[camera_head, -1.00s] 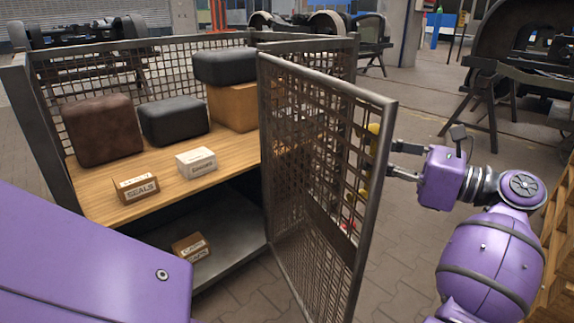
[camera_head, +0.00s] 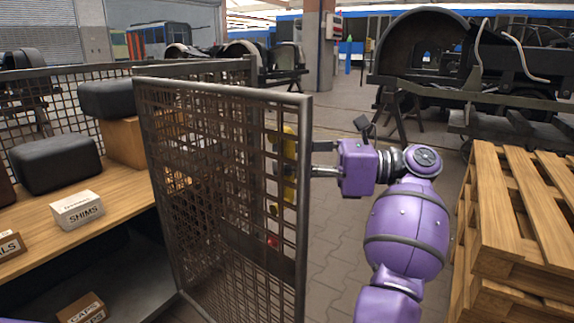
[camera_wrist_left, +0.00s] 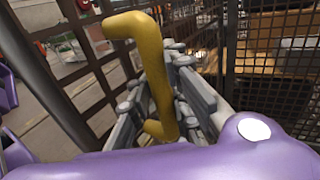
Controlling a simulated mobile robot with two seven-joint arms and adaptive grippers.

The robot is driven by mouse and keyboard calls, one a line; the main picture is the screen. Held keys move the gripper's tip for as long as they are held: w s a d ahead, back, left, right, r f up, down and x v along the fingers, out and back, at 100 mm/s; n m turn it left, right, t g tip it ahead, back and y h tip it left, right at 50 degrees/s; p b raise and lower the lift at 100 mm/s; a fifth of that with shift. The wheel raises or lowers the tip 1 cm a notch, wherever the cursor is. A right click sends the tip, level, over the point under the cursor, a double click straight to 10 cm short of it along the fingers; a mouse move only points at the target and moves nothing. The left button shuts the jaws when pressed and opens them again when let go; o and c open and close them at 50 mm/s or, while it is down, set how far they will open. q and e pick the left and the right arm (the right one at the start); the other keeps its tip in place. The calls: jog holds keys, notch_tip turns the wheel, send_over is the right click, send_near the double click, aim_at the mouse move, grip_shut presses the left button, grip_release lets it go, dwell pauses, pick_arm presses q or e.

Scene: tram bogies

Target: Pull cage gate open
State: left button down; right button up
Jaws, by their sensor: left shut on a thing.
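The mesh cage gate (camera_head: 222,262) stands swung out from the cage's shelf bay, leaving the front of the bay open. A yellow handle (camera_head: 288,165) shows behind the gate's mesh near its free edge. My left gripper (camera_head: 318,159) is at that free edge, on the far side of the gate. In the left wrist view the yellow handle (camera_wrist_left: 155,85) is between the grey fingers of the left gripper (camera_wrist_left: 160,105), which are shut on it. The gate's frame and mesh partly hide the fingertips in the head view. My right gripper is not in view.
The cage's wooden shelf (camera_head: 110,225) holds black cases, a cardboard box (camera_head: 123,142) and a SHIMS box (camera_head: 77,210). A wooden pallet stack (camera_head: 520,215) stands at the right, close to my arm. Paved floor (camera_head: 335,240) lies between the gate and my arm.

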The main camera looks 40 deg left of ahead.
pick_arm(q)
jog(key=shift+d, duration=0.25)
jog(key=c, duration=2.1)
grip_release()
jog(key=o, duration=0.5)
jog(key=shift+w+d+r, duration=0.1)
jog(key=shift+d, duration=0.15)
jog(key=shift+c, duration=0.2)
jog(key=shift+a, duration=0.2)
jog(key=v, duration=0.7)
jog(key=shift+d, duration=0.25)
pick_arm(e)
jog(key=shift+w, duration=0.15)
pick_arm(q)
jog(key=shift+w, duration=0.1)
